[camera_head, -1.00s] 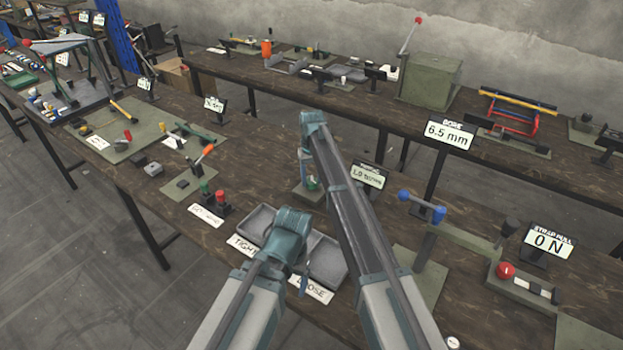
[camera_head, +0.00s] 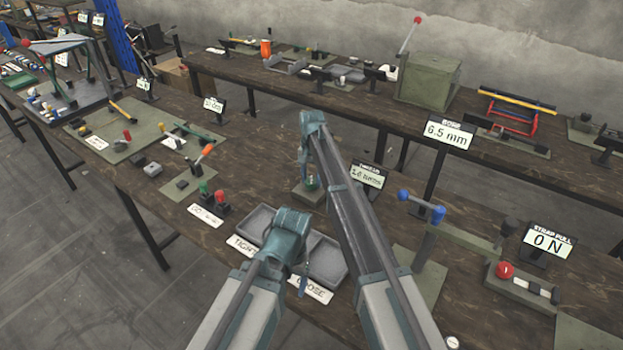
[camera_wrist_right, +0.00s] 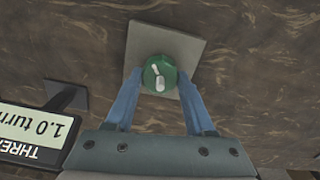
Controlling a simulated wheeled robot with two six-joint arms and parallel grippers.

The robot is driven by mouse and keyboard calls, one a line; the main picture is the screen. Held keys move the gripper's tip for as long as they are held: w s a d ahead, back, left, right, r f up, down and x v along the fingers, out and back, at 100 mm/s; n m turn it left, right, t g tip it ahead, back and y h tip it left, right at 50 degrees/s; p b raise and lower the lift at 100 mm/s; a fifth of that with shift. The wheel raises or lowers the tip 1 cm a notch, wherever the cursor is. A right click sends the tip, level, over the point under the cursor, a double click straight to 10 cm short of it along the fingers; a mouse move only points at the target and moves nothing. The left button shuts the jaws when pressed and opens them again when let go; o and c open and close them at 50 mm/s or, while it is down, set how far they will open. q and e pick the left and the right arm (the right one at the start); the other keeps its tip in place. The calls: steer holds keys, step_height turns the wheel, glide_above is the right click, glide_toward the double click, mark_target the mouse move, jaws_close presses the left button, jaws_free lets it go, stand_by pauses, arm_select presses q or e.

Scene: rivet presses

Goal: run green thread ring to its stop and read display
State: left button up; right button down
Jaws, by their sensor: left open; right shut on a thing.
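The green thread ring (camera_wrist_right: 160,73) sits on a square grey plate (camera_wrist_right: 145,40) in the right wrist view, with a pale pointer mark on its top. My right gripper (camera_wrist_right: 158,82) is shut on the ring, its blue fingers on either side of it. In the head view the ring (camera_head: 313,183) is partly hidden by my right arm. The thread display (camera_head: 366,177) stands just right of the ring; in the right wrist view the display (camera_wrist_right: 35,130) is upside down and reads 1.0 turn, cut off at the edge. My left gripper (camera_head: 303,283) is open and empty above the trays.
Grey trays (camera_head: 326,262) labelled TIGHT and LOOSE lie below my left gripper. A blue-ended handle (camera_head: 421,206) and the STRAP PULL display (camera_head: 547,243), reading 0 N, stand to the right. Red and green knobs (camera_head: 212,197) stand to the left.

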mark_target(312, 180)
steer(key=shift+m, duration=0.3)
steer(key=shift+c, duration=1.3)
jaws_free()
arm_select(q)
step_height(312, 180, up, 14)
steer(key=p, duration=1.4)
arm_select(e)
step_height(312, 180, up, 14)
arm_select(q)
steer(key=shift+f, duration=0.3)
arm_select(e)
steer(key=shift+f, duration=0.25)
